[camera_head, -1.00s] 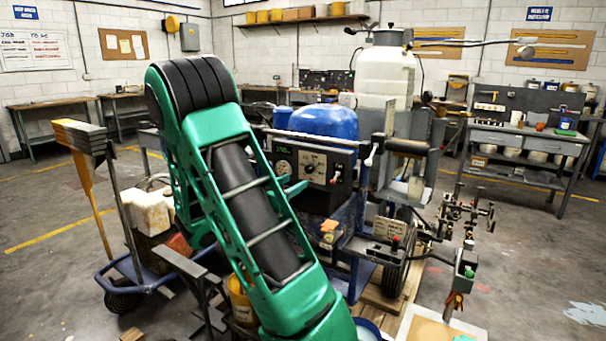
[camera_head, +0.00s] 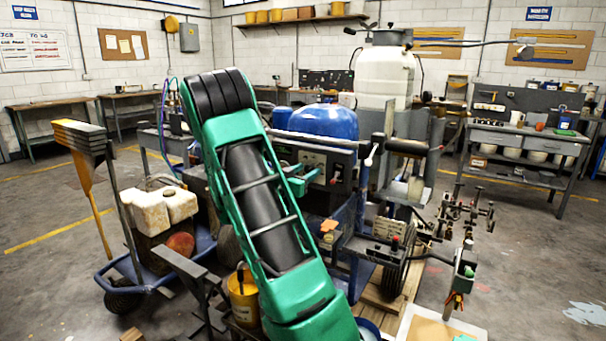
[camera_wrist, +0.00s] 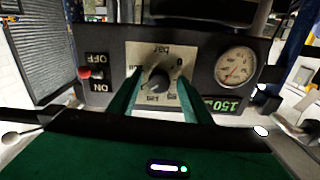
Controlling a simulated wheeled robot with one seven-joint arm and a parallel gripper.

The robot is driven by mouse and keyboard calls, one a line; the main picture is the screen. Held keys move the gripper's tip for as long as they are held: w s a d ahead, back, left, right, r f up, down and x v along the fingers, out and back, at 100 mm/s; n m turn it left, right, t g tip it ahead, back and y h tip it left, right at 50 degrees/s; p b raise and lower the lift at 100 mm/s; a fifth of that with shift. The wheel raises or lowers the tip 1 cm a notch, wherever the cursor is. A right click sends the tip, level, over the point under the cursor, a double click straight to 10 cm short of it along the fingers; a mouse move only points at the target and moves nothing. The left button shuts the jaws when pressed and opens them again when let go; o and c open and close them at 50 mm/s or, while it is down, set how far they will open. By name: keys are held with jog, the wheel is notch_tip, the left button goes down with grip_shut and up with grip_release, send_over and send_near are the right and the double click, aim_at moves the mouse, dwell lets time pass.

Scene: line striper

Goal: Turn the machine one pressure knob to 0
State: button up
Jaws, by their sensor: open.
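The pressure knob (camera_wrist: 158,80) is a small dark knob on a pale dial plate marked "bar", which shows upside down in the wrist view. A 0 is printed right of the knob there; where the knob points is unclear. My gripper (camera_wrist: 157,72) is open, with one green finger on each side of the knob; I cannot tell whether they touch it. In the head view my gripper (camera_head: 307,178) is at the front of the control panel (camera_head: 343,160), and my arm hides part of the panel.
A round gauge (camera_wrist: 235,67) and a green display (camera_wrist: 222,105) are right of the dial in the wrist view. A red ON/OFF switch (camera_wrist: 84,73) is on the left. A blue tank (camera_head: 325,121) stands behind the panel. A cart (camera_head: 140,275) stands at left.

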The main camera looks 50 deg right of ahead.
jog(key=c, duration=1.1)
jog(key=shift+o, duration=0.2)
